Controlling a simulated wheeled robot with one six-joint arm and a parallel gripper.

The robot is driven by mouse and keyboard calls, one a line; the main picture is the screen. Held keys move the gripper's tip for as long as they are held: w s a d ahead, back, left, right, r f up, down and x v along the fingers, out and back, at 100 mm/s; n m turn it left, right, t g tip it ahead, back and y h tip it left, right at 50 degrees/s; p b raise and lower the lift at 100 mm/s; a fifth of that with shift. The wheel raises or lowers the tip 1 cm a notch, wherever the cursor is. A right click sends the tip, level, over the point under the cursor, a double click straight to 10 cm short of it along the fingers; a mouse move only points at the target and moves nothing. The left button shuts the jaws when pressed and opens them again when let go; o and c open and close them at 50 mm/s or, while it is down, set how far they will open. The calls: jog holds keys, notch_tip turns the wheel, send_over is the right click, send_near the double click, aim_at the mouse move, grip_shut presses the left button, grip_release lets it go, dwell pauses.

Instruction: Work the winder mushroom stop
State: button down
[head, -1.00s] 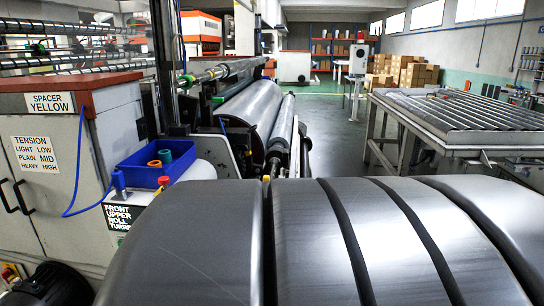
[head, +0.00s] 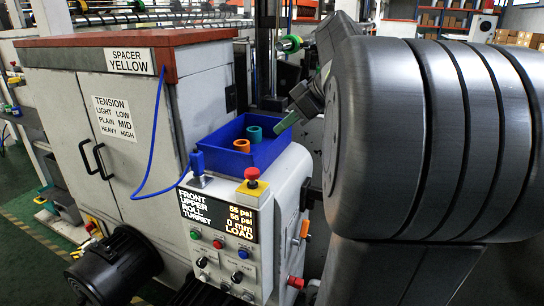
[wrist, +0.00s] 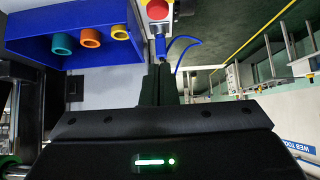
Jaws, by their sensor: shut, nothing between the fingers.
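The mushroom stop is a red cap on a yellow base (head: 252,184), on top of the white winder console above its display. In the wrist view the red cap (wrist: 157,9) shows at the top edge, partly cut off. My gripper (wrist: 159,70) is shut and empty, its dark fingers together and pointing up the picture towards the stop. They appear apart from it. In the head view part of my gripper (head: 293,115) shows to the upper right of the stop, beside the blue bin; its fingertips are hard to make out.
A blue bin (head: 222,158) with coloured rings stands behind the stop. A blue joystick (head: 198,165) stands left of it and shows close to the fingertips in the wrist view (wrist: 160,47). The display (head: 215,213) and several buttons are below. A cabinet (head: 135,165) stands left.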

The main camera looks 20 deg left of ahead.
jog(key=shift+s, duration=0.15)
send_over(248, 170)
jog(key=d, duration=0.3)
notch_tip(248, 170, down, 7)
jog(key=shift+s+a+f, duration=0.1)
notch_tip(248, 170, down, 2)
jog(key=shift+f, duration=0.95)
